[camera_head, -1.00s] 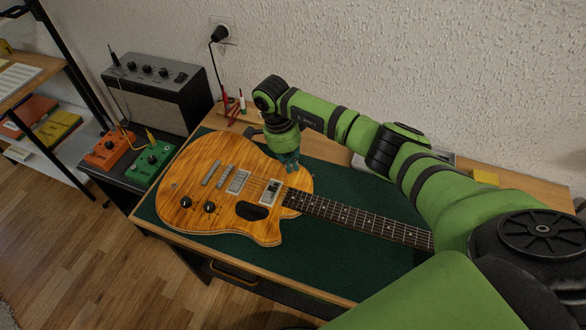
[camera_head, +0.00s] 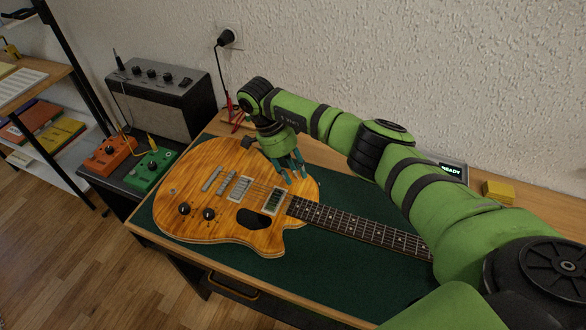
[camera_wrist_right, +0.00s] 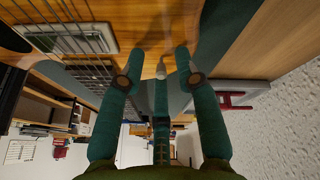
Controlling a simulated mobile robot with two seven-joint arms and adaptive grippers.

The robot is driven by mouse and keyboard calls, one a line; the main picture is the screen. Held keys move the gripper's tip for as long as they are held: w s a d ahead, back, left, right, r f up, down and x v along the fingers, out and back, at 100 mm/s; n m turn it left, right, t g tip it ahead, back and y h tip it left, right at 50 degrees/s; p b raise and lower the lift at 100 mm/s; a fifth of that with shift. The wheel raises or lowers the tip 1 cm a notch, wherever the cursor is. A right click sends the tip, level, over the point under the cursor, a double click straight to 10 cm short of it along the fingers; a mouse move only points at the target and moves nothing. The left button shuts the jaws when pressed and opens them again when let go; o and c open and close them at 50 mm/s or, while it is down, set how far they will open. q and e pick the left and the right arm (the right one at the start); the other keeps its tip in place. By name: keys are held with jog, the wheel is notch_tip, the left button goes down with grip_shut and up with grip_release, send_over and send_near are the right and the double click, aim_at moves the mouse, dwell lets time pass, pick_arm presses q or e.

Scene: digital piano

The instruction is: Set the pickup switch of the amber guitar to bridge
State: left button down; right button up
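The amber guitar (camera_head: 222,158) lies face up on a dark green mat, its neck pointing right. My right gripper (camera_head: 293,178) is over the guitar's upper body, near where the neck begins. In the right wrist view its teal fingers (camera_wrist_right: 157,60) are spread apart, with nothing clamped between them. A small pale tip, which looks like the pickup switch (camera_wrist_right: 161,70), shows between the fingertips, above the amber top. I cannot tell whether a finger touches it or which position it is in. In the head view the arm and gripper hide it. My left gripper is not in view.
Two black knobs (camera_head: 208,214) and the pickups (camera_head: 240,188) sit on the guitar's body. An amplifier (camera_head: 160,97), an orange pedal (camera_head: 109,155) and a green pedal (camera_head: 151,169) stand left. A lit READY display (camera_head: 453,171) and a yellow block (camera_head: 498,191) are at the back right.

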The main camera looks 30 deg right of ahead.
jog(key=shift+r, duration=0.15)
jog(key=v, duration=1.1)
jog(key=shift+w+r, duration=0.2)
jog(key=shift+r, duration=0.15)
